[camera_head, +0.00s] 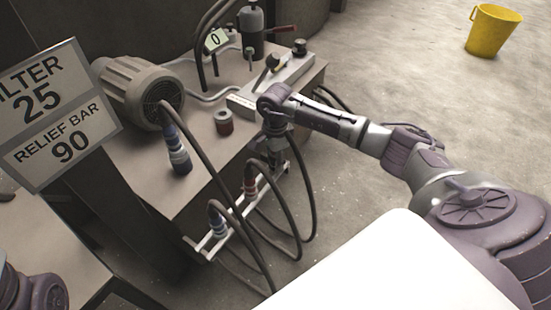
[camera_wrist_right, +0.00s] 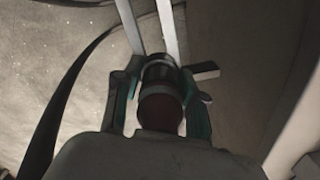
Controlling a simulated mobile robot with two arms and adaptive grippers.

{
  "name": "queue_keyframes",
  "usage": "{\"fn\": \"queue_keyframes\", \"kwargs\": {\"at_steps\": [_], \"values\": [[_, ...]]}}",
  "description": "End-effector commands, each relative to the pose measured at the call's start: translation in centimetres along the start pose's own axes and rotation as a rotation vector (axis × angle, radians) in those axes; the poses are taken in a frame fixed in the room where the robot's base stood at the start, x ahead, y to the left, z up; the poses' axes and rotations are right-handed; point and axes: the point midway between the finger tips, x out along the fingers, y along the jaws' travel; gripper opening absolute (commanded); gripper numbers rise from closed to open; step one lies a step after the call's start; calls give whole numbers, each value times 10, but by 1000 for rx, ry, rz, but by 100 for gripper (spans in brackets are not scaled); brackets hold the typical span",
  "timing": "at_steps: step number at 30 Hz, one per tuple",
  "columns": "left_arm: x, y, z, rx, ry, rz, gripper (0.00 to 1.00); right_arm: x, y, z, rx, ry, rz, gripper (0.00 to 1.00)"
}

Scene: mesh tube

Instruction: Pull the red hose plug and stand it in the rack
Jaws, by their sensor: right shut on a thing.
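My right gripper (camera_head: 277,140) is over the bench's front right edge, shut on a dark hose plug. In the right wrist view the gripper (camera_wrist_right: 160,100) has a finger on each side of this plug (camera_wrist_right: 159,112), which has a dull reddish-brown near end and a grey band. A red-banded plug (camera_head: 250,186) and a blue-banded plug (camera_head: 217,224) sit along the pale rack (camera_head: 204,246) at the bench front, with dark hoses. I cannot tell whether the held plug touches the rack. My left gripper is out of view.
A motor (camera_head: 142,92), a pale lever block (camera_head: 270,88) and a dark bottle (camera_head: 252,30) stand behind. Hoses loop in front of the bench.

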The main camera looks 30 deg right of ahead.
Motion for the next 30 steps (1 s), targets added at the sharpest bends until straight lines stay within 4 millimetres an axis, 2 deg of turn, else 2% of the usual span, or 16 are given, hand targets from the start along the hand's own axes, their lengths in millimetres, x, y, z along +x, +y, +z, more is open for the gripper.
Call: {"fn": "queue_keyframes", "kwargs": {"at_steps": [6, 7, 12, 23, 26, 30], "values": [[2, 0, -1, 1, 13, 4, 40, 2, 0, 0, 0, 0, -1, 0], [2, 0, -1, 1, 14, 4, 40, 2, 0, 0, 0, 0, -1, 42], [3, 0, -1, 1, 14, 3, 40, 2, 0, 0, 0, 0, -1, 70], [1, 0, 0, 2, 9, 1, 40, -1, 0, 0, 0, 0, -1, 70], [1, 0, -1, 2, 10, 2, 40, -12, -1, 0, 1, 0, -3, 70], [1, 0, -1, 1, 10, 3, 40, -40, -1, 0, -1, 0, -5, 70]]}}
